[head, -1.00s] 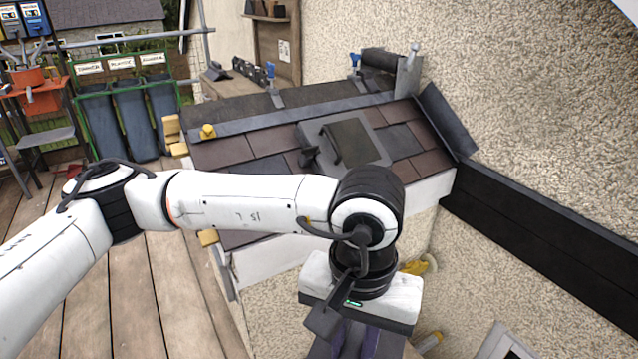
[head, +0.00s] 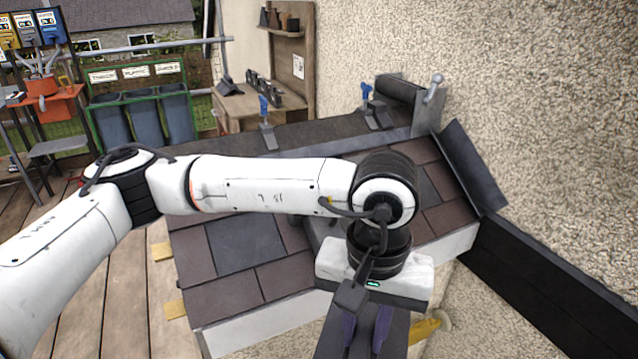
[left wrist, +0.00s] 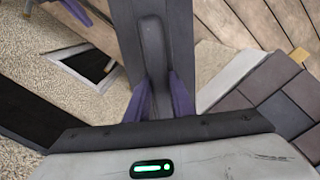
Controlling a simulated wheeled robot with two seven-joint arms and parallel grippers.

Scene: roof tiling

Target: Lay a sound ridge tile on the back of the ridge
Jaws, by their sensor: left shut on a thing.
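My left gripper (head: 365,330) is shut on a long dark grey ridge tile (head: 335,338), held in front of the roof's lower edge, off the ridge. In the left wrist view the tile (left wrist: 180,45) runs upward between the purple fingers. The ridge (head: 320,130) runs along the top of the small tiled roof (head: 240,240), beyond my left arm. My arm hides part of the slope. A dark piece with a purple part (left wrist: 75,10) at the wrist view's top left may be my right gripper; its jaws are unclear.
Blue-handled tools (head: 265,108) stand along the ridge. A dark roll (head: 398,88) and a grey upright (head: 430,105) stand at its far right end. The rough wall bounds the right side. A yellow glove-like item (head: 425,330) lies below. Wooden decking is at the left.

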